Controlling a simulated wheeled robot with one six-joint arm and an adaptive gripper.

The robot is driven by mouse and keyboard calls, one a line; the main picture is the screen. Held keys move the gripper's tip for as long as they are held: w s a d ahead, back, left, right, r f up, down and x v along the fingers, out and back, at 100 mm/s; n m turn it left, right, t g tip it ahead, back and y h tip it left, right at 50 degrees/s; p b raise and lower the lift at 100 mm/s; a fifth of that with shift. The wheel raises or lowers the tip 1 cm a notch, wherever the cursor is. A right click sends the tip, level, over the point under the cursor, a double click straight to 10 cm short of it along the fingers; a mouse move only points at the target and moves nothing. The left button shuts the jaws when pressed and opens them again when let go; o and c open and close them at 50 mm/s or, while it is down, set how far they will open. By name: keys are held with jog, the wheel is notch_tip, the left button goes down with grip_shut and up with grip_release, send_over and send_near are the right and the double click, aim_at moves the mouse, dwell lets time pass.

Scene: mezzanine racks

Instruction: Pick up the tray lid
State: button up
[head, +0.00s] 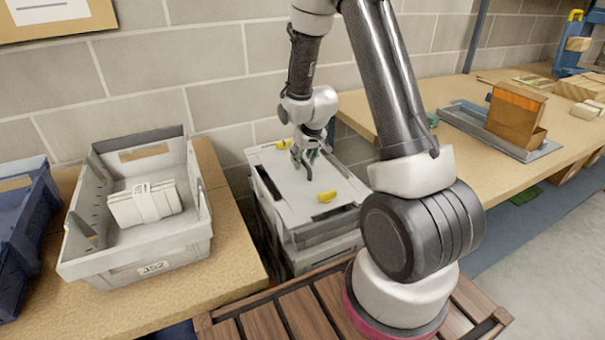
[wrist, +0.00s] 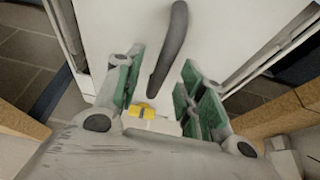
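The tray lid (head: 283,188) is a flat pale grey panel on top of a grey tote stack (head: 325,250) between two benches. Yellow latches (head: 327,196) sit on it; one also shows in the wrist view (wrist: 139,110). My gripper (head: 306,163) is over the middle of the lid, pointing down. In the wrist view my gripper (wrist: 162,72) is open, its green-padded fingers apart on either side of a dark curved handle (wrist: 172,50) on the lid (wrist: 115,18). I see no finger closed on the handle. In the head view the gripper largely hides the handle.
On the left bench (head: 235,265) stands a grey tote (head: 180,246) holding a pale strapped bundle (head: 146,203), beside a blue bin (head: 25,245). The right bench (head: 455,100) carries a brown box (head: 515,115) on a grey tray (head: 465,113). The block wall is close behind the stack.

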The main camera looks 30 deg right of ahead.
jog(key=shift+x, duration=1.15)
grip_shut()
jog(key=shift+r, duration=0.15)
